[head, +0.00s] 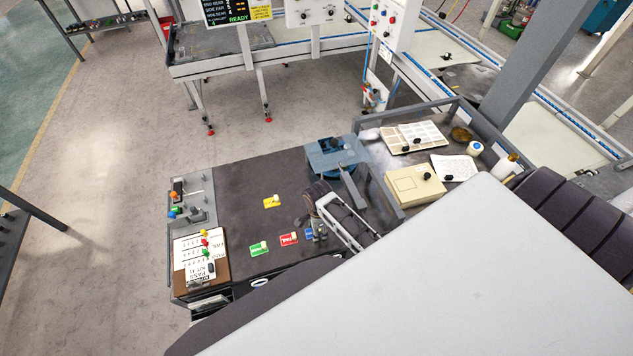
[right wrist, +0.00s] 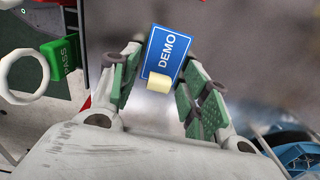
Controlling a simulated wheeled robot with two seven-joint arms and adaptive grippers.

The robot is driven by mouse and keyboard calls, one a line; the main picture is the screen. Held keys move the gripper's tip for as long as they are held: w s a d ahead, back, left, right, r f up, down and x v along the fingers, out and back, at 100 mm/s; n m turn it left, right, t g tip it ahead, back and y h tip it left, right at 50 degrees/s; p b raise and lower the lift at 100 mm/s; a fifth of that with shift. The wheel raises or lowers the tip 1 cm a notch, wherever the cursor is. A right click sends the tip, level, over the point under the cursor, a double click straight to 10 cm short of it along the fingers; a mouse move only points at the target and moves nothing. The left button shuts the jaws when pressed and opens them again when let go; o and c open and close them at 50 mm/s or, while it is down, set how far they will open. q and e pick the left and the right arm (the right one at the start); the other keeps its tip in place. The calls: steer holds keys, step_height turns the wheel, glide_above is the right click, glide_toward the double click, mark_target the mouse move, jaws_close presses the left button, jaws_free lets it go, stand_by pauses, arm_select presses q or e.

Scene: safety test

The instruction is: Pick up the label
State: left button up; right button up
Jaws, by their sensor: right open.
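A blue DEMO label (right wrist: 166,50) with a cream cylindrical grip lies between the fingers of my right gripper (right wrist: 160,66) in the right wrist view. The fingers are apart on either side of it and are not closed on it. In the head view the blue label (head: 309,234) is partly hidden beside my right gripper (head: 317,231), low over the dark table. A red label (head: 289,239), a green PASS label (head: 259,248) and a yellow label (head: 271,202) lie to its left. The PASS label (right wrist: 62,57) also shows in the right wrist view. My left gripper is not visible.
A blue device under a clear plate (head: 333,153) stands behind my right arm. A grey-walled tray (head: 395,203) holds a beige box (head: 413,186) and cards. The middle tabletop (head: 235,190) is clear.

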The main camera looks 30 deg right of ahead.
stand_by(0.3)
steer(key=c, duration=0.8)
steer(key=shift+r, duration=0.2)
steer(key=shift+r+b, duration=0.4)
steer(key=shift+r, duration=4.45)
steer(key=shift+o, duration=0.6)
steer(key=shift+c, duration=0.8)
steer(key=shift+n, duration=0.4)
